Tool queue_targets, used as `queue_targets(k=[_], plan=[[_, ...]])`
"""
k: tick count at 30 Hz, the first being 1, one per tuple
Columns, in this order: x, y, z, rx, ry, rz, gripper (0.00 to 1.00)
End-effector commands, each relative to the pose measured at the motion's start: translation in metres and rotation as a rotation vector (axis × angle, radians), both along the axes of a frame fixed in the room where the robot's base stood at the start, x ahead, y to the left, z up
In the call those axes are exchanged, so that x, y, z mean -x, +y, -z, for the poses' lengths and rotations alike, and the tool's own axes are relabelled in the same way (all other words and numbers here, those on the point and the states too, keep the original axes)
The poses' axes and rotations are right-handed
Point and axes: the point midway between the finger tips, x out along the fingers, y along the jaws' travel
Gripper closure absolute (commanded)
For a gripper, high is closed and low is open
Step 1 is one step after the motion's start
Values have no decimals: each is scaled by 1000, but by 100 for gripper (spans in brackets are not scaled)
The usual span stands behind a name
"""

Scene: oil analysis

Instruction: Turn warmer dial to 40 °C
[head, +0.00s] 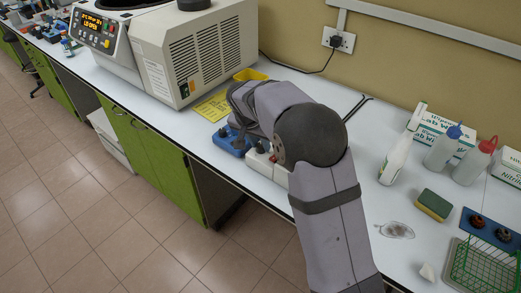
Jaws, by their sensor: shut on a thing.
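A small white block-shaped device (258,166), which looks like the warmer, stands at the bench's front edge, partly behind my arm. Small dark and reddish parts show on its top. Its dial and markings cannot be made out. My gripper (243,139) points down between this device and a blue rack (228,144), mostly covered by my own wrist and forearm. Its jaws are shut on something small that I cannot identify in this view.
A large beige machine (185,55) with a lit display stands at the back left. A yellow sheet (213,106) and yellow tray (250,75) lie nearby. Wash bottles (470,163), a sponge (433,205) and a green wire rack (488,265) stand to the right.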

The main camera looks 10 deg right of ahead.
Motion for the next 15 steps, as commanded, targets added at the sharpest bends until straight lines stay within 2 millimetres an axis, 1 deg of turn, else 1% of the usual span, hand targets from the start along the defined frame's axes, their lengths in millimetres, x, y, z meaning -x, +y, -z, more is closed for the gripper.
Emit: queue_targets(k=[1, 6, 15], plan=[[-1, 1, 3, 0, 0, 39, 97], [-1, 2, 1, 1, 0, 160, 97], [-1, 2, 1, -1, 2, 285, 97]])
